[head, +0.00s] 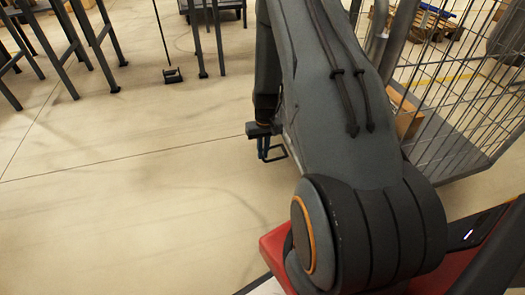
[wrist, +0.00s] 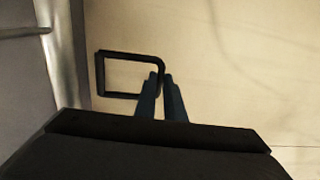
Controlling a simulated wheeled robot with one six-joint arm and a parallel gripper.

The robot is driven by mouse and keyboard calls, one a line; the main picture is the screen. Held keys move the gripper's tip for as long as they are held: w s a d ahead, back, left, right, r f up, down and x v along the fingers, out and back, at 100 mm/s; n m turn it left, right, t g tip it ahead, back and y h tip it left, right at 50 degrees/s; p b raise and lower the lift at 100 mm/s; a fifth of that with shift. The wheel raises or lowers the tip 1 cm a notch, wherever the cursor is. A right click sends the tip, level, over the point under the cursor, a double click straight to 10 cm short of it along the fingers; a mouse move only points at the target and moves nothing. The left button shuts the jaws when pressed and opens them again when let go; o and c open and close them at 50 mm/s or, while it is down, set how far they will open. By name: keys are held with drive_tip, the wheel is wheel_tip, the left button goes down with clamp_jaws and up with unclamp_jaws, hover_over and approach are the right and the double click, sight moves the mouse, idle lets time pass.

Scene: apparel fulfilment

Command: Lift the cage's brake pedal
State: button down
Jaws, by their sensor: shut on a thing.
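The brake pedal is a black rectangular loop (wrist: 129,53). My gripper (wrist: 161,80) is shut on the loop's right side in the wrist view, its two blue-grey fingers close together. In the head view my gripper (head: 263,147) is low over the floor beside the arm, with the black pedal loop (head: 279,155) at its fingers. The cage (head: 447,137) is a wire-mesh cart at the right, partly hidden behind my arm. Where the pedal joins the cage is hidden in the head view.
A cardboard box (head: 407,121) rests on the cage's base. Dark metal racks (head: 73,45) stand at the upper left. Open pale floor (head: 130,190) lies left of my arm. A grey panel and metal post (wrist: 66,65) border the pedal's left in the wrist view.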

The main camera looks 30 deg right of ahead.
drive_tip(key=shift+s+d, duration=0.1)
drive_tip(key=shift+d, duration=0.25)
drive_tip(key=c, duration=1.8)
unclamp_jaws()
drive_tip(key=shift+d, duration=0.15)
drive_tip(key=shift+c, duration=0.2)
drive_tip(key=shift+a, duration=0.35)
wheel_tip(320, 180, up, 8)
drive_tip(key=p, duration=0.3)
drive_tip(key=shift+d+f+p, duration=0.15)
drive_tip(key=shift+d+p, duration=0.05)
drive_tip(key=shift+p, duration=0.1)
